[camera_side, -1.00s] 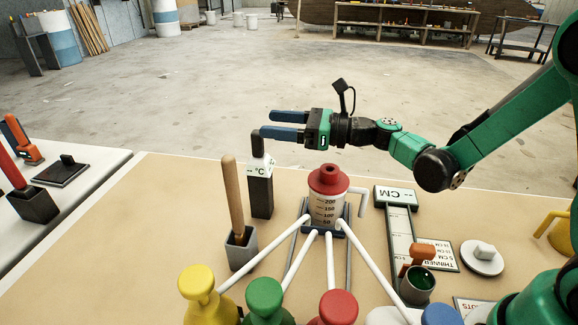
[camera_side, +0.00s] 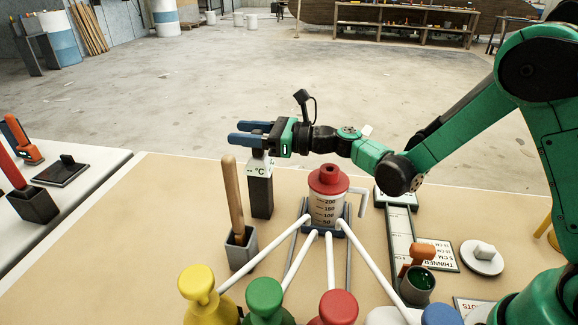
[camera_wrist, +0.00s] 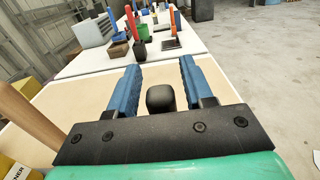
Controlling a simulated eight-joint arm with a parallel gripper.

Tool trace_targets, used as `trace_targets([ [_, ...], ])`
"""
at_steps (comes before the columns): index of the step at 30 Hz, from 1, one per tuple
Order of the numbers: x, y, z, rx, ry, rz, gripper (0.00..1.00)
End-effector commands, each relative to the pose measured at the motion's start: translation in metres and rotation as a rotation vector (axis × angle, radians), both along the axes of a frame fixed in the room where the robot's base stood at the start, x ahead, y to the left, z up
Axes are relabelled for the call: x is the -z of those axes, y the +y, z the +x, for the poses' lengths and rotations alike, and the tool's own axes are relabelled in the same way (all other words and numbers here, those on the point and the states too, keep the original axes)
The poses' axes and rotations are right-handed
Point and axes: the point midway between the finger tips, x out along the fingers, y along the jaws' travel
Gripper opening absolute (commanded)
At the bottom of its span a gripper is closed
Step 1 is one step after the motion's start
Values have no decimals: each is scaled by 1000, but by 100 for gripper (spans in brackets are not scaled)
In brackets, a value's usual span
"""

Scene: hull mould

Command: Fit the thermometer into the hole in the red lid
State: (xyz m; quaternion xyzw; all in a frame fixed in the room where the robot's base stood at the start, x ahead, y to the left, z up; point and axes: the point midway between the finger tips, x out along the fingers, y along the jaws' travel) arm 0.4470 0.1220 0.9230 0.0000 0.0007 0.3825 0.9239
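The thermometer (camera_side: 257,168), with a black top and a white "°C" face, stands upright in a black holder (camera_side: 261,197). My gripper (camera_side: 238,132) is level at the thermometer's top, with its blue fingers open. In the wrist view, the black top of the thermometer (camera_wrist: 160,98) sits between the two spread fingers (camera_wrist: 157,82), with a gap on each side. The red lid (camera_side: 328,180) caps a graduated beaker (camera_side: 326,208) to the right of the thermometer. Its hole (camera_side: 328,168) shows as a dark opening in the raised neck. The thermometer's lower part is hidden in the holder.
A wooden-handled tool (camera_side: 233,198) stands in a grey holder (camera_side: 241,250) just left of the thermometer. White tubes run from the beaker stand to yellow (camera_side: 197,284), green (camera_side: 265,298) and red (camera_side: 338,308) bottles in front. A green cup (camera_side: 417,284) stands at right.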

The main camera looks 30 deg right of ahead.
Motion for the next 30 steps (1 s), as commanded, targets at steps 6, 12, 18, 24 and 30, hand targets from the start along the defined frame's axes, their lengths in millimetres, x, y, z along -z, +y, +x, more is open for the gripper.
trace_targets([
  [6,0,0,0,0,0,0,0],
  [12,0,0,0,0,0,0,0],
  [18,0,0,0,0,0,0,0],
  [24,0,0,0,0,0,0,0],
  [30,0,0,0,0,0,0,0],
])
